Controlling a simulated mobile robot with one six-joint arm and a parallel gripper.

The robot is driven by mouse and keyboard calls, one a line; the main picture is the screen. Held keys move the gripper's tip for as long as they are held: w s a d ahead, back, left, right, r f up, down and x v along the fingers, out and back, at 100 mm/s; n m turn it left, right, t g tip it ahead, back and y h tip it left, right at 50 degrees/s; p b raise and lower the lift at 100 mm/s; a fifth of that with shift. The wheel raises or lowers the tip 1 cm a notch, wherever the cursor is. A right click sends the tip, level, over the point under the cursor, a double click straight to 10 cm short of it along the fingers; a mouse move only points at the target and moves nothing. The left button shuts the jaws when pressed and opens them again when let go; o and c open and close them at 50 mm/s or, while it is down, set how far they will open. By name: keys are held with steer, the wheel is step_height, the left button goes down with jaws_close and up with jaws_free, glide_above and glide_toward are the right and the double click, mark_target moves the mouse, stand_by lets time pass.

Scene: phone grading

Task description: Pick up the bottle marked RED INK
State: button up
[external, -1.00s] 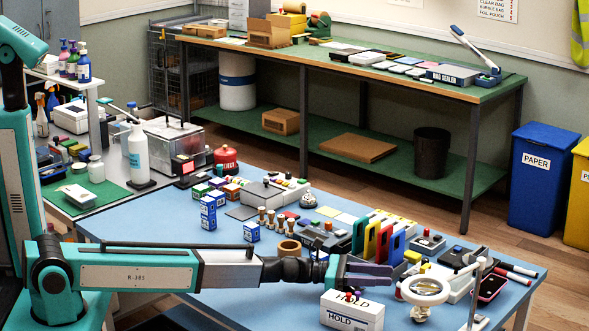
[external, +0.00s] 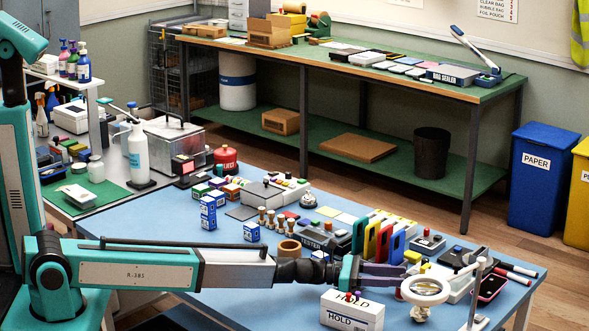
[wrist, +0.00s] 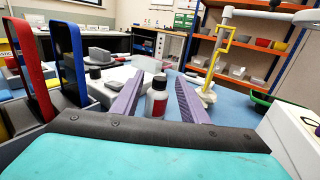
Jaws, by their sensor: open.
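A small white bottle (wrist: 157,98) with a black cap and a red label stands upright in the middle of the wrist view. Its label text is too small to read. My gripper (wrist: 159,82) is open, its two purple fingers pointing forward with the bottle showing between them and a gap on either side. I cannot tell how far between the fingers the bottle stands. In the external view my gripper (external: 402,275) is low over the front of the blue table, just left of the round magnifier; I cannot make out the bottle there.
The magnifier (external: 425,289) stands close to the fingertips. A white HOLD box (external: 352,311) sits in front of the gripper. Red (wrist: 30,70) and blue (wrist: 70,62) upright frames stand left in the wrist view.

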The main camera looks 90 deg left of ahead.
jaws_close()
steer(key=shift+r, duration=0.1)
steer(key=shift+r, duration=0.7)
steer(key=s+d+r+b, duration=0.1)
steer(key=s, duration=0.7)
steer(key=s+d+r+b, duration=0.2)
steer(key=s, duration=0.5)
steer(key=shift+s+d+r, duration=0.15)
steer(key=shift+s+r, duration=0.05)
steer(key=shift+s, duration=0.15)
